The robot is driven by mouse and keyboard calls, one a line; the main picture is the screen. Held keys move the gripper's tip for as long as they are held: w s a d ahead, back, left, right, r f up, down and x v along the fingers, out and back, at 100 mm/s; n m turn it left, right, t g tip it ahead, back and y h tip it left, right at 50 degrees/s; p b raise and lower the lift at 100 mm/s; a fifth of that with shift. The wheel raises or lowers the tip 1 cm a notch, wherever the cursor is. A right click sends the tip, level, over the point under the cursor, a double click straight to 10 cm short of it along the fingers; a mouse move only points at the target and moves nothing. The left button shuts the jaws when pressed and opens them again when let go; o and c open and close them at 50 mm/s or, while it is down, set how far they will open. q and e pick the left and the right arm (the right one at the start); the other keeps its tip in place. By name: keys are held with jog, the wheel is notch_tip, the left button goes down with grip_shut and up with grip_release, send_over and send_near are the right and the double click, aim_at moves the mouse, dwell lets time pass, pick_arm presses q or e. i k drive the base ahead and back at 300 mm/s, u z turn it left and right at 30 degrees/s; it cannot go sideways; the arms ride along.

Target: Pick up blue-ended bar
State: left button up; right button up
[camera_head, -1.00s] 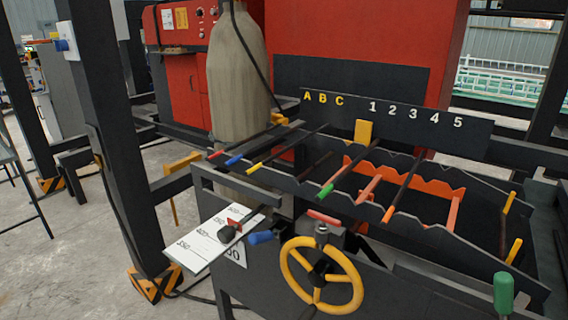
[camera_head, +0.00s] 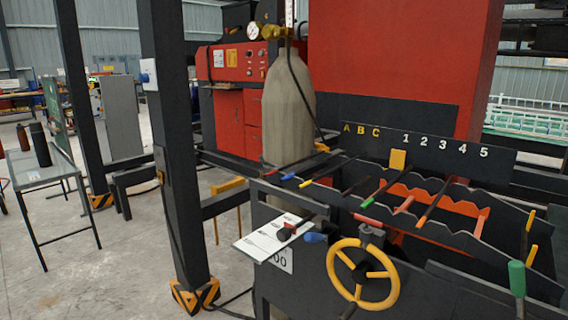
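The blue-ended bar lies in the left part of a dark notched rack (camera_head: 338,193), under the letters A B C. Its blue tip (camera_head: 288,177) points toward the front left, between a red-tipped bar (camera_head: 270,172) on its left and a yellow-tipped bar (camera_head: 306,183) on its right. The bar's dark shaft runs back toward the lettered board and is hard to make out against the rack. Neither of my grippers is in view.
Green-tipped (camera_head: 368,202) and orange-tipped (camera_head: 420,222) bars lie farther right in the rack. A yellow handwheel (camera_head: 363,273) stands in front. A dark post (camera_head: 175,150) rises left of the rack. A grey table (camera_head: 42,170) with bottles stands far left; floor between is open.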

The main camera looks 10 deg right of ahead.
aim_at(283, 179)
jog(key=z, duration=0.15)
jog(key=i, duration=0.95)
jog(key=z, duration=0.65)
jog(key=k, duration=0.5)
jog(key=z, duration=3.5)
jog(key=k, duration=1.2)
jog(key=u, duration=1.65)
